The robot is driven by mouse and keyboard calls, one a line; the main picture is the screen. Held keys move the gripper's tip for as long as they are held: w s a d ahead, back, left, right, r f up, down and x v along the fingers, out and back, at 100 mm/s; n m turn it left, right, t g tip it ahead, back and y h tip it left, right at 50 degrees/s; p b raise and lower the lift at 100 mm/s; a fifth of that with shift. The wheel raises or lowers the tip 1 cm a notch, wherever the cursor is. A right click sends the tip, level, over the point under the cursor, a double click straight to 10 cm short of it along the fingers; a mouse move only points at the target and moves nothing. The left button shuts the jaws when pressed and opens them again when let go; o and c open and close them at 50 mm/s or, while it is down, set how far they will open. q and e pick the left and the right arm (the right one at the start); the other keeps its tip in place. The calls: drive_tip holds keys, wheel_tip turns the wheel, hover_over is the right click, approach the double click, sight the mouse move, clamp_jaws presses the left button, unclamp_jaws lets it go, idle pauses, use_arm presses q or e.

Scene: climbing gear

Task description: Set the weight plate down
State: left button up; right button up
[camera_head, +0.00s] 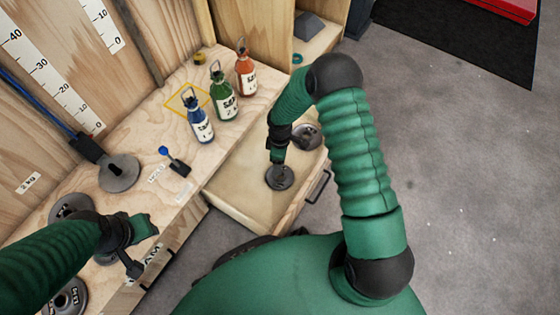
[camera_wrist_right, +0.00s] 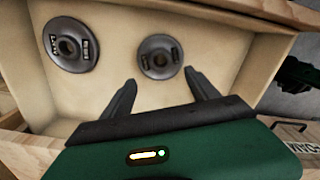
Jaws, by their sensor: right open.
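A dark round weight plate (camera_head: 280,177) lies flat in the open wooden drawer (camera_head: 232,190). It also shows in the right wrist view (camera_wrist_right: 158,72), just beyond the fingertips. My right gripper (camera_wrist_right: 160,88) is open and empty, its two dark fingers apart on either side of the space in front of this plate. In the head view my right gripper (camera_head: 279,160) hangs over the drawer, its fingers hard to make out. A second plate (camera_head: 307,137) lies in the drawer, also in the wrist view (camera_wrist_right: 68,46). My left gripper (camera_head: 140,248) is over the bench's near left; its jaw opening is unclear.
Blue (camera_head: 199,124), green (camera_head: 223,100) and orange (camera_head: 245,75) bottles stand on the bench (camera_head: 150,130); a yellow outline (camera_head: 172,103) lies by the blue one. A plate (camera_head: 119,173) and a blue-knobbed lever (camera_head: 174,163) are left. More plates lie near my left arm.

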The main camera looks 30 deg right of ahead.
drive_tip(key=s+a+r+m+t, duration=0.1)
drive_tip(key=s+r+m, duration=0.4)
drive_tip(key=r, duration=0.6)
drive_tip(key=s+a+r+m+t, duration=0.1)
drive_tip(key=s+a+r+m, duration=0.1)
drive_tip(key=s+r+m, duration=0.3)
drive_tip(key=s+r, duration=0.3)
drive_tip(key=r, duration=0.3)
drive_tip(key=shift+s+a+r+m+t, duration=0.3)
drive_tip(key=shift+s+a+r, duration=0.1)
